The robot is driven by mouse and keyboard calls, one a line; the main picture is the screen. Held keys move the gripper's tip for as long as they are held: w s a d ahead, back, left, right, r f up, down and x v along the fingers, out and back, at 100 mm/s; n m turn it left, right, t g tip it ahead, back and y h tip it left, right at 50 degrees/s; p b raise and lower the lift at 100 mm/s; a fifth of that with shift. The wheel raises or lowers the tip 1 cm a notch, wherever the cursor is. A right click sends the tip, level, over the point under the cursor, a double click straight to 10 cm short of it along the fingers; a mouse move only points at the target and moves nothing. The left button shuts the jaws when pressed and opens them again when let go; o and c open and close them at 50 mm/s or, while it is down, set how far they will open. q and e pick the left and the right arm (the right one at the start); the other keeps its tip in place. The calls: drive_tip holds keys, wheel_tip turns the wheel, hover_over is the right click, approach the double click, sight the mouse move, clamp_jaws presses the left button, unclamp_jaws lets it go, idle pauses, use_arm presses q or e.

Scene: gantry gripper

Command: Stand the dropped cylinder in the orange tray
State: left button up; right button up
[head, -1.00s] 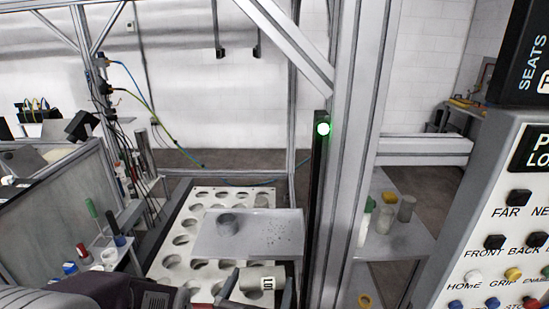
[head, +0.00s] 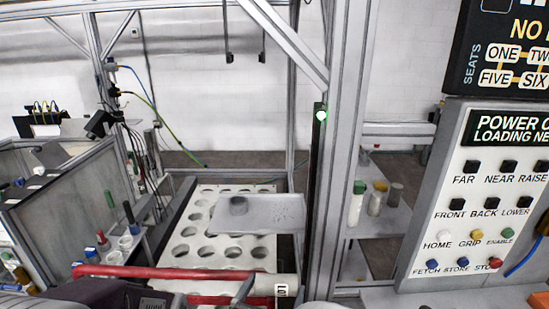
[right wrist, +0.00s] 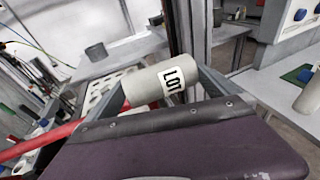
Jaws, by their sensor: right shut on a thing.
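A pale cylinder (head: 262,284) with a black-on-white LOT label lies on its side in my right gripper (head: 258,291), low in the head view. In the right wrist view the cylinder (right wrist: 145,87) lies across between the two fingers of my right gripper (right wrist: 160,88), which is shut on it, label toward the right. An orange surface (head: 538,301) shows at the bottom right corner, below the control panel; it is cut off, so I cannot tell whether it is the orange tray. My left gripper is not in view.
A red rail (head: 170,272) crosses just behind my gripper. A metal post (head: 348,150) and a button panel (head: 490,230) stand to the right.

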drive_tip(key=s+d+f+m+g+h+p, duration=0.1)
drive_tip(key=d+f+m+g+h, duration=0.4)
drive_tip(key=d+f, duration=1)
drive_tip(key=d+m+h, duration=0.2)
drive_tip(key=d, duration=0.1)
drive_tip(key=shift+s+d+f+h+p, duration=0.2)
drive_tip(key=shift+s+d+h+p, duration=0.1)
drive_tip(key=shift+s+d+h, duration=0.1)
